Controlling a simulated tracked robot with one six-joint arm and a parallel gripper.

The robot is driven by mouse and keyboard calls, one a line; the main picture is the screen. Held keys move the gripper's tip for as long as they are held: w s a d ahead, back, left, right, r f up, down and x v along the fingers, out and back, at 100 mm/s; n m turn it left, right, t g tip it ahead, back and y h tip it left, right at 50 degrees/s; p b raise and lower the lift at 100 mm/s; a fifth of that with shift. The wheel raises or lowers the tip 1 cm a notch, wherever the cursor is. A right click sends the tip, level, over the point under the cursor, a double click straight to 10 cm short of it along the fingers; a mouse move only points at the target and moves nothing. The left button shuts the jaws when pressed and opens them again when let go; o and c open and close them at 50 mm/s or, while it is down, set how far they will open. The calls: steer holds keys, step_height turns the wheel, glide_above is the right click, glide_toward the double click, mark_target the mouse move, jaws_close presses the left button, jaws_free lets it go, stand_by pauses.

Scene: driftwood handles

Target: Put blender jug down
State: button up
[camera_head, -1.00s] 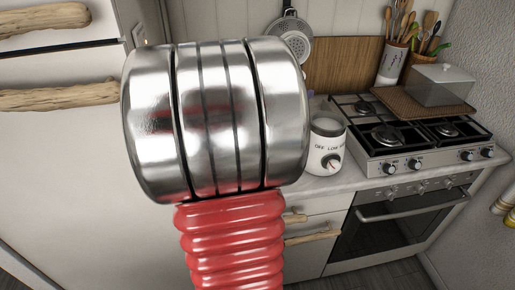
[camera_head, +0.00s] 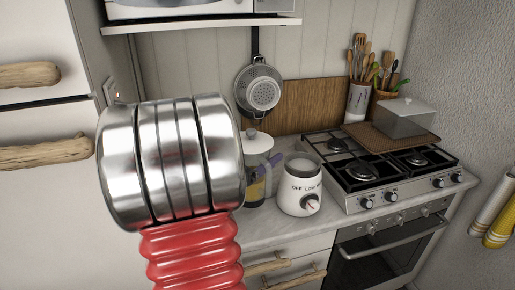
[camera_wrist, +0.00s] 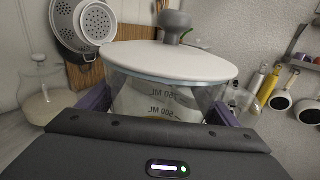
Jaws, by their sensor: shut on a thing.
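The blender jug (camera_wrist: 155,92) fills the middle of the wrist view. It is clear, with volume marks, a white lid and a grey knob. In the head view the jug (camera_head: 258,146) is upright above or on the counter, left of the white blender base (camera_head: 300,186). My gripper (camera_wrist: 160,108) has its purple fingers on either side of the jug and is shut on it. In the head view, my gripper (camera_head: 262,178) is partly hidden behind my arm. I cannot tell whether the jug's bottom touches the counter (camera_head: 283,229).
A gas stove (camera_head: 385,178) with a covered dish (camera_head: 403,117) stands to the right. A colander (camera_head: 259,88) hangs on the wall behind the jug. A wooden board (camera_head: 305,108) leans at the back. A shelf (camera_head: 200,24) is above. A glass jar (camera_wrist: 42,95) shows left in the wrist view.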

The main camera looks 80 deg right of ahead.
steer(key=shift+f, duration=0.7)
steer(key=shift+f, duration=1.85)
steer(key=o, duration=1.2)
steer(key=shift+f, duration=0.2)
steer(key=shift+w+a+r, duration=0.1)
steer(key=shift+v, duration=5.9)
